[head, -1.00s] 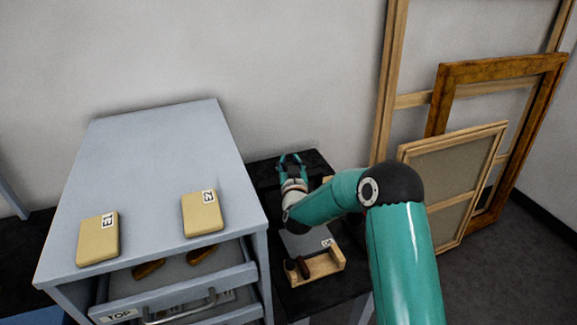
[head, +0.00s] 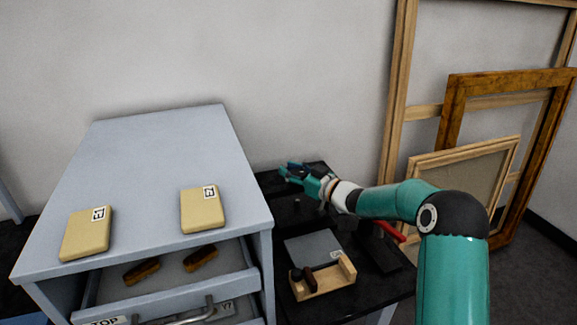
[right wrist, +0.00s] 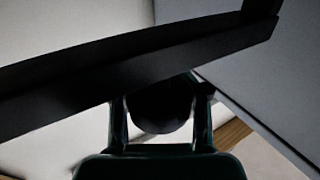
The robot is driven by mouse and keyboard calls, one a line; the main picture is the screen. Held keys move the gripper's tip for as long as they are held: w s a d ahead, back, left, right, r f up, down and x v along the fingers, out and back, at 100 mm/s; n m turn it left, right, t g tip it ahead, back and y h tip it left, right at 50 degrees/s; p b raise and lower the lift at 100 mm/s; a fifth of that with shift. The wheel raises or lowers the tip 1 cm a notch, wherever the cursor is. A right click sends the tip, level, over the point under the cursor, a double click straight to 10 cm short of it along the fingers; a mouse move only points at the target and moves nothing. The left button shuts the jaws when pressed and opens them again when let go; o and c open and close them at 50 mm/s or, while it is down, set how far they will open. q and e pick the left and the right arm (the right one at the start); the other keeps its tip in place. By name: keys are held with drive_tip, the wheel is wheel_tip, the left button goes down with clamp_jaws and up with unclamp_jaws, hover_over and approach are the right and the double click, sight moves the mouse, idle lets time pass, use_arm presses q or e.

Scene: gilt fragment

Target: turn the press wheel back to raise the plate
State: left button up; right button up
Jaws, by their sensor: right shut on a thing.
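My right gripper (head: 288,171) is above the back left of the black table, by the wall. It is shut on a dark rounded part of the press wheel (right wrist: 160,108), which shows between the fingers in the right wrist view. A long dark bar crosses just beyond the fingers there. In the head view the wheel is mostly hidden by the gripper, and its turn angle cannot be told. A flat grey panel (head: 313,246) with a small label lies on the table below; whether it is the press plate is unclear. My left gripper is not in view.
A wooden holder (head: 325,282) with dark-handled items stands at the table's front. A red-handled tool (head: 391,231) is under my right arm. The grey cabinet (head: 150,160), with two tan blocks on top and an open drawer, stands close left. Frames (head: 505,90) lean at right.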

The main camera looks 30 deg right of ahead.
drive_tip(key=shift+s+a+f+n+g+y+p, duration=0.15)
drive_tip(key=shift+n+g+y+p, duration=0.55)
drive_tip(key=shift+n+g+y, duration=0.6)
drive_tip(key=shift+s+a+r+n+g+y+p, duration=0.1)
drive_tip(key=shift+s+a+n+g+y+p, duration=0.1)
drive_tip(key=shift+n+g+y+p, duration=1.1)
drive_tip(key=shift+s+a+f+n+g+y+p, duration=0.15)
drive_tip(key=shift+n+g+y, duration=0.25)
drive_tip(key=shift+n+y, duration=1)
drive_tip(key=shift+r+m+g+y, duration=0.25)
drive_tip(key=shift+m+g+y, duration=0.05)
drive_tip(key=shift+y, duration=0.4)
drive_tip(key=o, duration=0.7)
drive_tip(key=shift+r, duration=0.1)
drive_tip(key=shift+o, duration=1.3)
drive_tip(key=shift+d, duration=0.15)
drive_tip(key=shift+a, duration=0.2)
